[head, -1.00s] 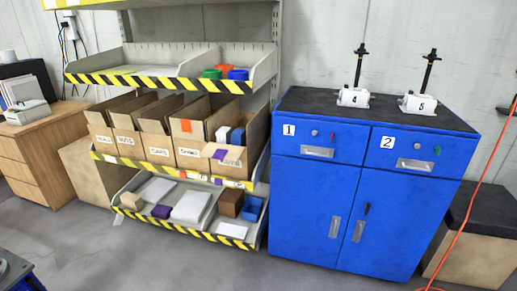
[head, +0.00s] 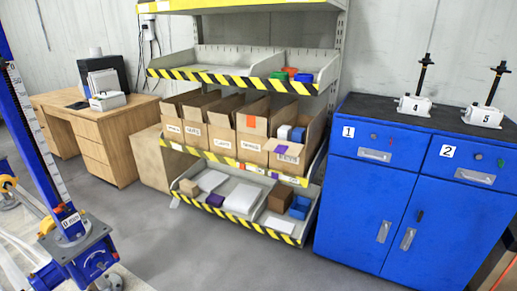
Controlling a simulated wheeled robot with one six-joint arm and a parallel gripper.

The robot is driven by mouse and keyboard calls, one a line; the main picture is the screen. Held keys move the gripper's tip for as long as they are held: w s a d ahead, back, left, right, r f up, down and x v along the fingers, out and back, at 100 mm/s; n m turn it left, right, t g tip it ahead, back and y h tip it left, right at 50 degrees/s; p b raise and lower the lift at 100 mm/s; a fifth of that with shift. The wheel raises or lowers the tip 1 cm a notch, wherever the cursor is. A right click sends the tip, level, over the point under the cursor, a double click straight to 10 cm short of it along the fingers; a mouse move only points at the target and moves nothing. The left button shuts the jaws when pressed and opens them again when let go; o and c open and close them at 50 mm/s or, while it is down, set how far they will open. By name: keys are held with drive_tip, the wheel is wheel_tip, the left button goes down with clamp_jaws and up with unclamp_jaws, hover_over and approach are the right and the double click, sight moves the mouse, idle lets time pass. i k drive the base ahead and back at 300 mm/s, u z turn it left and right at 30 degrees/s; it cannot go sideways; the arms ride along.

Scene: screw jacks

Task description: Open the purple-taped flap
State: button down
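The purple-taped flap (head: 281,150) is on the front of the rightmost cardboard box (head: 289,161) in the middle row of the shelf rack. It sits low and looks tilted outward over the box front, but its exact angle is too small to tell. White and blue items (head: 298,134) show inside the box behind it. The neighbouring box has an orange-taped flap (head: 250,122) that stands upright. My gripper is not in view.
A blue cabinet (head: 385,240) stands right of the rack, with two screw jacks (head: 415,104) on top. A blue post with a scale (head: 45,150) rises at the left. A wooden desk (head: 113,150) is behind it. Grey floor (head: 220,265) before the rack is clear.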

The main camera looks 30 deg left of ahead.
sight(283, 148)
drive_tip(key=u, duration=0.3)
drive_tip(key=i, duration=1.1)
drive_tip(key=z, duration=0.2)
